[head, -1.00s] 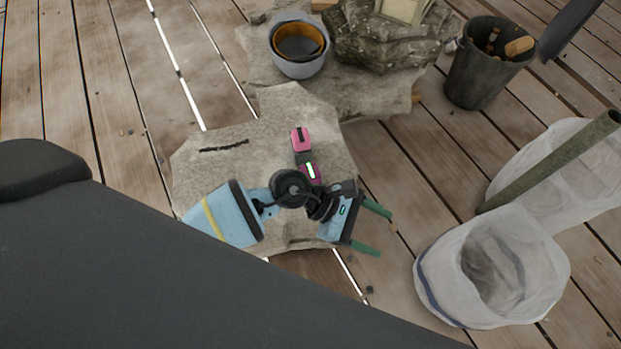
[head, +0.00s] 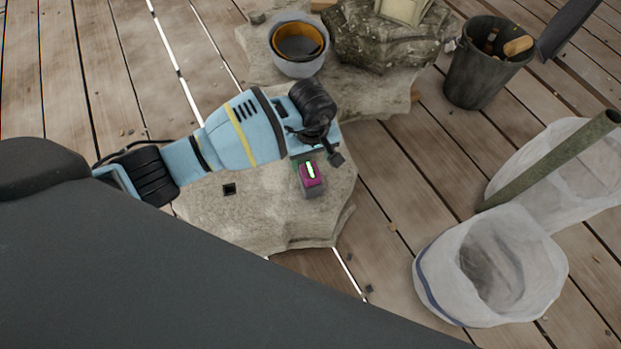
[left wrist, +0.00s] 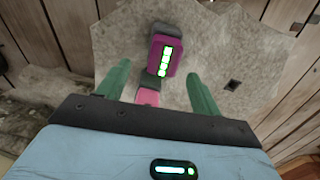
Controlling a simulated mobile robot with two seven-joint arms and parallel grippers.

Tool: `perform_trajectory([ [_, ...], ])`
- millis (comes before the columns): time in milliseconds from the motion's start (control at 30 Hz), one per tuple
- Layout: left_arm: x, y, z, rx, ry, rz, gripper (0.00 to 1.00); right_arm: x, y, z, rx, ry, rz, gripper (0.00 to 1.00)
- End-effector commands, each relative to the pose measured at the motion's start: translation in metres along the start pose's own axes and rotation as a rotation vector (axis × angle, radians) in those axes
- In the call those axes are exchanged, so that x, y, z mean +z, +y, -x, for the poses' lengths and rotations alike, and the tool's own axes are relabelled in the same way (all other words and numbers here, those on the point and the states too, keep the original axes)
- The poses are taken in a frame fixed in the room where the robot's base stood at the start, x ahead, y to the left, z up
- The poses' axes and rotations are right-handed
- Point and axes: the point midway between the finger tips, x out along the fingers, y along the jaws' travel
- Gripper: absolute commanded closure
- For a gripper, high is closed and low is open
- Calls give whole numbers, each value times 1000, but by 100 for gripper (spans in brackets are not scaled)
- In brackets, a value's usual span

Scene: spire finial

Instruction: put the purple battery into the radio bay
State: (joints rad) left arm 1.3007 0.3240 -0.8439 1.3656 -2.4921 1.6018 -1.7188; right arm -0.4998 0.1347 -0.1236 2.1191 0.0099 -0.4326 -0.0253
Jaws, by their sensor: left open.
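The purple battery (head: 311,174) has lit green-white bars and sits on a grey piece on the flat stone; it also shows in the left wrist view (left wrist: 167,52). A pink block (left wrist: 148,97) lies close to it, hidden under my gripper in the head view. My left gripper (left wrist: 159,68) is open, its green fingers pointing toward the battery. In the left wrist view the battery shows beyond and between the fingertips, and the pink block lies between the fingers. I cannot make out the radio bay for certain. My right gripper is out of view.
A small black square hole or plate (head: 229,189) shows on the stone slab (head: 260,222). A grey bowl (head: 298,67), a mossy rock (head: 375,52) and a dark bucket (head: 468,80) stand behind. White sacks (head: 435,262) and a green pole (head: 550,162) are at right.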

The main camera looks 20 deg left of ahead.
Motion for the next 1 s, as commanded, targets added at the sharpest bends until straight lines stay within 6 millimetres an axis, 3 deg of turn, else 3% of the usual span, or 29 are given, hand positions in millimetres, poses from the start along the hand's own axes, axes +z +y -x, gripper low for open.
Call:
perform_trajectory([
  [233, 1, -1, -11, 0, -2, 0, 35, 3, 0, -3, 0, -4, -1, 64],
  [600, 6, -5, -56, 0, -4, 0, 35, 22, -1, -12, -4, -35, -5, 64],
  [867, 5, -5, -58, 1, -1, 0, 35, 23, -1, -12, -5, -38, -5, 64],
  [1000, 5, -5, -58, 1, -1, 0, 49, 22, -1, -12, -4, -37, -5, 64],
])
